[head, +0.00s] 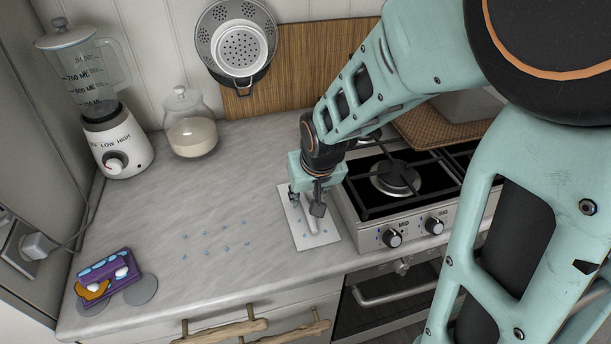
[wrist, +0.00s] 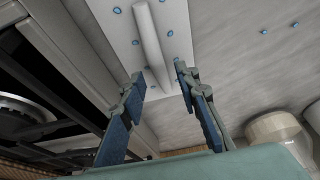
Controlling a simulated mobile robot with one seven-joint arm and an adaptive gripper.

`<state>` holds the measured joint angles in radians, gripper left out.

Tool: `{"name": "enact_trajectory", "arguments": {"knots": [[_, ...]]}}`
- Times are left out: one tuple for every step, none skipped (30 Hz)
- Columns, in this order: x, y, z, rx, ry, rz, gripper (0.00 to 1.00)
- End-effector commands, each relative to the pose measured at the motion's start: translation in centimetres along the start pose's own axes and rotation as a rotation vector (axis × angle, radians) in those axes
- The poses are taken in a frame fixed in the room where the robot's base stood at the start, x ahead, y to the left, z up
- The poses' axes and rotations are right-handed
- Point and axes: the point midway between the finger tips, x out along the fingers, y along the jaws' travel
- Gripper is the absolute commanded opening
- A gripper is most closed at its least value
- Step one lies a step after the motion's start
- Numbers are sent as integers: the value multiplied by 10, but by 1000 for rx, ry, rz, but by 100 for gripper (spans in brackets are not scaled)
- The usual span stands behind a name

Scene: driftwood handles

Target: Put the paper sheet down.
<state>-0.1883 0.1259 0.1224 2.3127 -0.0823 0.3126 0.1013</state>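The white paper sheet (head: 325,233) lies on the grey counter just left of the stove, and it looks flat. A raised pale ridge (head: 312,222) runs along its middle. In the wrist view the sheet (wrist: 182,22) carries small blue dots, and the ridge (wrist: 149,38) runs down between my fingers. My gripper (head: 306,203) points down over the sheet's far part. In the wrist view my gripper (wrist: 159,72) is open, its fingertips on either side of the ridge with gaps showing. My gripper hides part of the sheet in the head view.
The stove (head: 357,232) stands close on the right. Several blue dots (head: 205,234) are scattered on the counter (head: 190,205). A purple item (head: 105,268) lies at the front left. A blender (head: 117,140) and a glass jar (head: 190,135) stand at the back. The middle counter is otherwise clear.

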Motion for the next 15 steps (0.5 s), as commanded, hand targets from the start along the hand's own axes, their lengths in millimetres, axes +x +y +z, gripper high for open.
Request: {"name": "enact_trajectory", "arguments": {"knots": [[-16, 0, -3, 1, 1, 0, 29], [-22, 0, -3, 0, 1, 0, 29], [-28, 0, -3, 0, 1, 1, 29], [-33, 0, -3, -1, 1, 1, 29], [-38, 0, -3, -1, 1, 1, 29], [-45, 0, -3, -1, 1, 1, 29], [-50, 0, -3, -1, 1, 1, 29], [-54, 0, -3, -1, 1, 1, 29], [-61, 0, -3, -1, 1, 0, 29], [-65, 0, -3, 0, 2, 0, 29], [-69, 0, -3, 0, 2, 0, 29], [-74, 0, -2, 0, 1, 0, 29], [-78, 0, -2, 0, 1, 0, 29], [-81, 0, -2, 0, 1, 0, 29], [-85, 0, -2, -1, 2, 0, 29]]}}
